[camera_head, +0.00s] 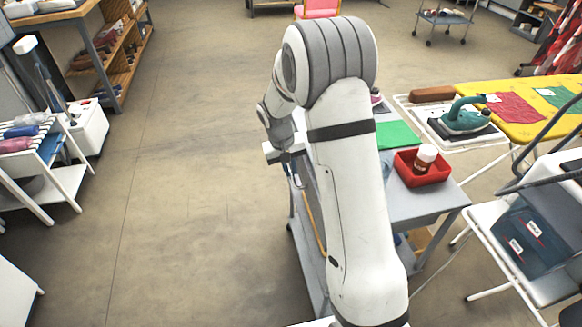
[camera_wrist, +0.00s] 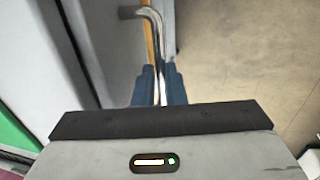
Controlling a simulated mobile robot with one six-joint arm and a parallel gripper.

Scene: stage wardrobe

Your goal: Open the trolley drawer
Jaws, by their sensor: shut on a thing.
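The grey trolley (camera_head: 425,205) stands right of and partly behind my arm in the head view. In the wrist view, my gripper (camera_wrist: 158,84) has its blue fingers closed around a curved metal handle (camera_wrist: 154,22) beside the grey trolley side (camera_wrist: 85,45). A narrow orange-yellow strip (camera_wrist: 148,42) runs next to the handle. In the head view my gripper is at the trolley's left side, with its fingertips not clear. My arm hides much of that side, and I cannot tell how far the drawer stands out.
A red tray (camera_head: 408,180) with a white-capped bottle (camera_head: 425,158) and a green sheet (camera_head: 398,135) lie on the trolley top. An ironing board (camera_head: 535,98) with an iron (camera_head: 465,118) stands at right. The floor (camera_head: 190,190) left of the trolley is clear.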

